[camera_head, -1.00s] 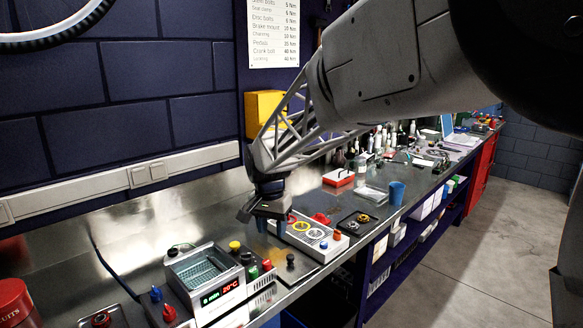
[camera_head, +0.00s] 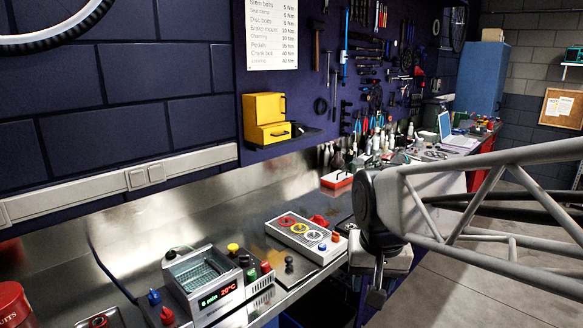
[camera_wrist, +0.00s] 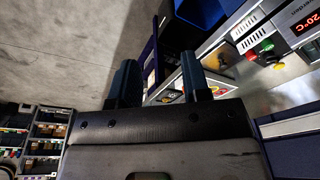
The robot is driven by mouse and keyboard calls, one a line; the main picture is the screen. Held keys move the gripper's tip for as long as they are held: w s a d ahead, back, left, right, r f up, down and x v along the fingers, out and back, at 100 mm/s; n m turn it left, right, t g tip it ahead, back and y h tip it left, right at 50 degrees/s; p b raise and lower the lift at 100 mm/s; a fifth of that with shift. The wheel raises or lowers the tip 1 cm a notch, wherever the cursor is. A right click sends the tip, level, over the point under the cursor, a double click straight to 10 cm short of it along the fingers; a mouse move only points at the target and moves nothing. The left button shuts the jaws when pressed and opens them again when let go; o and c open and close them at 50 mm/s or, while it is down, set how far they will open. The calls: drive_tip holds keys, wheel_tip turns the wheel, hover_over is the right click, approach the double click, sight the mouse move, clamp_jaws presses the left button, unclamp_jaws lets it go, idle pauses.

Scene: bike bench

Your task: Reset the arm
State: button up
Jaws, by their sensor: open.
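My gripper (camera_head: 376,292) hangs at the front edge of the steel bench (camera_head: 345,262), right of the grey control box, in the head view. In the wrist view my gripper (camera_wrist: 160,78) has two dark fingers standing well apart. My arm's lattice link reaches in from the right and covers part of the bench.
The control box (camera_head: 303,239) with coloured rings and a bath unit (camera_head: 205,284) with a display stand on the bench. Yellow bins (camera_head: 265,118) hang on the wall. A blue bin (camera_wrist: 200,12) shows below the bench. Open floor (camera_head: 445,283) lies to the right.

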drive_tip(key=s+d+f, duration=0.1)
drive_tip(key=s+d, duration=0.1)
drive_tip(key=s, duration=0.3)
drive_tip(key=s+d+f+n, duration=0.1)
drive_tip(key=s+d+f, duration=0.1)
drive_tip(key=s, duration=0.4)
drive_tip(key=shift+d+t, duration=0.15)
drive_tip(key=shift+t, duration=0.25)
idle(1.3)
